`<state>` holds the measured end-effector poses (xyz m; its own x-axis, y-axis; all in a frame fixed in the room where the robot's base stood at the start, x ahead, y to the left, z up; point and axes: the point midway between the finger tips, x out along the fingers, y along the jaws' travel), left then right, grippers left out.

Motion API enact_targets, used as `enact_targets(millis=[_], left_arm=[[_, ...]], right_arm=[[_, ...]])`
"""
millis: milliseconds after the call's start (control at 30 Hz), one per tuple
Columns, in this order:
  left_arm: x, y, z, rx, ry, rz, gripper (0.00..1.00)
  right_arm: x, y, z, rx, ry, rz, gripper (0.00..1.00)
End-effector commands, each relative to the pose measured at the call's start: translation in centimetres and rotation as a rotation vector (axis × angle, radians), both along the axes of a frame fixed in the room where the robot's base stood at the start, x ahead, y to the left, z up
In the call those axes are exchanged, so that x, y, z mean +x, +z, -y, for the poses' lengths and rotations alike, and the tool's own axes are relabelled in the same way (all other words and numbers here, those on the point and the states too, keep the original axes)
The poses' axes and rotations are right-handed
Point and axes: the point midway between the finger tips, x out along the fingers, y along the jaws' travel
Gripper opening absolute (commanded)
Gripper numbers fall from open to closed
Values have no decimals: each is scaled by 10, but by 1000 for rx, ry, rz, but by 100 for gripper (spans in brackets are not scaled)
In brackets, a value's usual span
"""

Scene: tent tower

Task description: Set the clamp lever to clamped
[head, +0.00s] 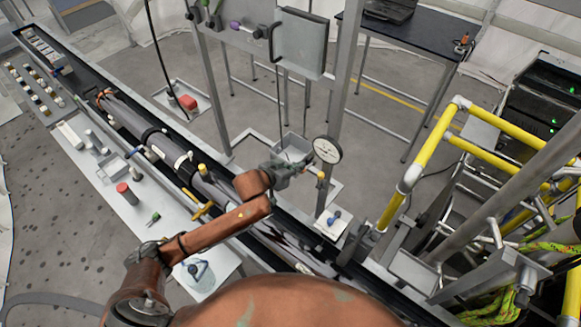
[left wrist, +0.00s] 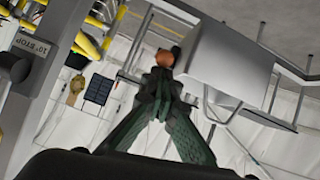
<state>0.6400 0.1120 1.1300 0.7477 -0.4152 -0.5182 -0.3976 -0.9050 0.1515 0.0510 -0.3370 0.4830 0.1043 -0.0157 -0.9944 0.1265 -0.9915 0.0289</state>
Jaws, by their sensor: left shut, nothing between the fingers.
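My left gripper (head: 308,164) is beside the long dark tube, just left of the round white dial gauge (head: 327,150). Its green fingers are shut and empty, and their tips show in the left wrist view (left wrist: 161,77). A small orange knob (left wrist: 165,58) is just beyond the tips there. An orange-yellow knob (head: 321,175) also shows below the gauge in the head view, close to the fingertips. I cannot tell whether either belongs to the clamp lever, or whether the fingers touch it. No lever is clearly marked as the clamp. My right gripper is out of view.
The long dark tube (head: 120,107) lies in a trough along the white bench (head: 125,213), under my left arm. A yellow handle (head: 203,211) is on the bench side. Yellow rails (head: 425,145) stand at right. In the left wrist view a grey box (left wrist: 225,68) is close right of the fingers.

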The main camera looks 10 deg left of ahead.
Motion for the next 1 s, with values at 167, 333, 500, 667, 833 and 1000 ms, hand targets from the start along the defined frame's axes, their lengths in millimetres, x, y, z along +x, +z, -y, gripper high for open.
enact_targets(millis=[167,333,500,667,833,1000], left_arm=[[1,0,6,-3,-10,10,0],[1,0,6,-3,-10,9,0],[-3,3,3,-3,-8,10,0],[-20,14,-7,-4,-8,11,0],[-48,33,-22,-2,-10,11,0],[-72,48,-36,-1,-10,10,0]], right_arm=[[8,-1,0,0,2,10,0],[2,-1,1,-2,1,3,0],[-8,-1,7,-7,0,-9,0],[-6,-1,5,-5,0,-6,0],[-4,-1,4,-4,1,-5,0],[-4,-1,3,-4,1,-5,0]])
